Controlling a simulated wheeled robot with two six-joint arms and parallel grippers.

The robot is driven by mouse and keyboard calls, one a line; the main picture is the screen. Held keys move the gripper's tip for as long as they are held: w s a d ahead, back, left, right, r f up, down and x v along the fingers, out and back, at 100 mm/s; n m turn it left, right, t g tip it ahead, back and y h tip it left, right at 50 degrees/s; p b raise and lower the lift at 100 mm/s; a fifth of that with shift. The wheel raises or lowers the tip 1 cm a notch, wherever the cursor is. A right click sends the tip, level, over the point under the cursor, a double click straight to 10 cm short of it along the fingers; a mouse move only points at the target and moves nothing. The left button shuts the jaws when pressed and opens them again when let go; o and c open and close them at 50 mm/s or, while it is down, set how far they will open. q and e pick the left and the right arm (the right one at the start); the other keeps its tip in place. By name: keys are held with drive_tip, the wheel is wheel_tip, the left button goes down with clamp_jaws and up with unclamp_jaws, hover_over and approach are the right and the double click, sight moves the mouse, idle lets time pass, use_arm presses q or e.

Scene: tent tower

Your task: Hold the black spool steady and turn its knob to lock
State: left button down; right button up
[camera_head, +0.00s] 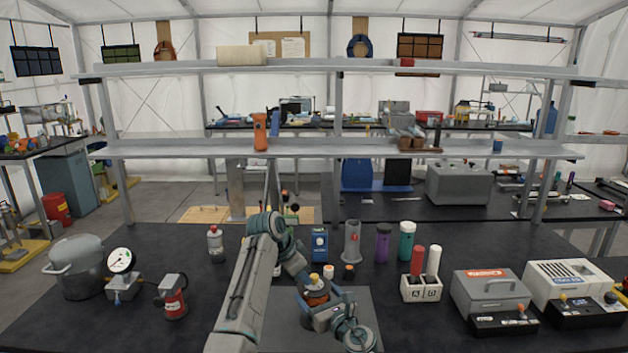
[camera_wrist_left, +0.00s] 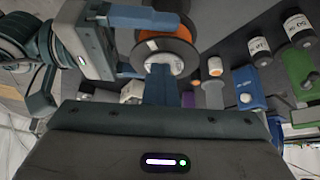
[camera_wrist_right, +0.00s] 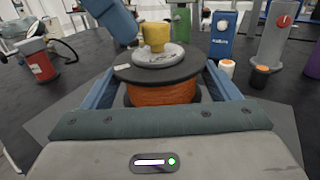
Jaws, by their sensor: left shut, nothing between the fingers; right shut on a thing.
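The black spool (camera_wrist_right: 158,72) with orange winding stands upright on a grey mat (camera_head: 362,302). Its yellow knob (camera_wrist_right: 155,38) sits on a pale round hub on top. My right gripper (camera_wrist_right: 158,90) is shut on the spool, one blue finger on each side of the winding. The spool also shows in the head view (camera_head: 316,297) and in the left wrist view (camera_wrist_left: 178,45). My left gripper (camera_wrist_left: 160,75) is shut and empty, pointing down at the hub. In the right wrist view its blue tip is just left of the knob; contact is unclear. Its fingers hide the knob in the left wrist view.
A blue device (camera_head: 319,243), a grey cylinder (camera_head: 352,242) and small orange-topped pots (camera_head: 348,272) stand just behind the spool. A purple bottle (camera_head: 383,243) and a white A/B rack (camera_head: 421,288) are to the right. A red canister (camera_head: 174,302) is to the left.

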use_arm(q)
drive_tip(key=shift+w+a, duration=0.2)
drive_tip(key=shift+w, duration=0.05)
drive_tip(key=shift+w+a, duration=0.15)
drive_tip(key=shift+w, duration=0.3)
drive_tip(key=shift+a, duration=0.1)
drive_tip(key=shift+a, duration=0.25)
wheel_tip(320, 180, up, 6)
idle(0.7)
